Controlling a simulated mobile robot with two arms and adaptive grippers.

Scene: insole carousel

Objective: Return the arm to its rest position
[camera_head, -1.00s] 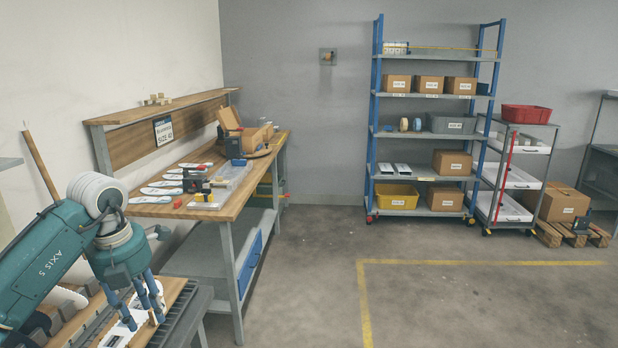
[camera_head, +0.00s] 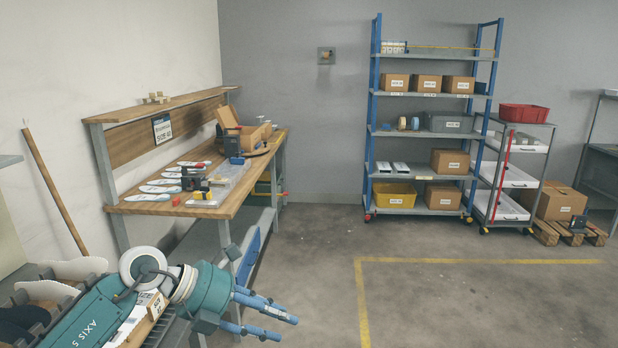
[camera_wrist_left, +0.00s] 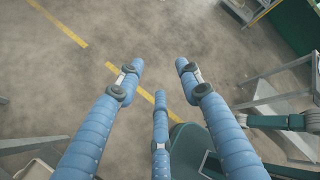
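My left arm comes in from the lower left in the head view. Its left gripper (camera_head: 284,326) points right over the floor beside the workbench, with its blue fingers apart. In the left wrist view, the same gripper (camera_wrist_left: 160,74) has three spread fingers with nothing between them, only grey floor beyond. My right gripper is not in view. Partly hidden behind my left arm is a white printed piece (camera_head: 128,322) next to a wooden block.
The workbench (camera_head: 225,207) carries several white insoles (camera_head: 157,189), a clear bin and an open carton (camera_head: 240,131). A blue-posted shelf (camera_head: 373,120) and a trolley with a red bin (camera_head: 525,114) stand at the back. Floor (camera_head: 480,310) with yellow lines is clear at right.

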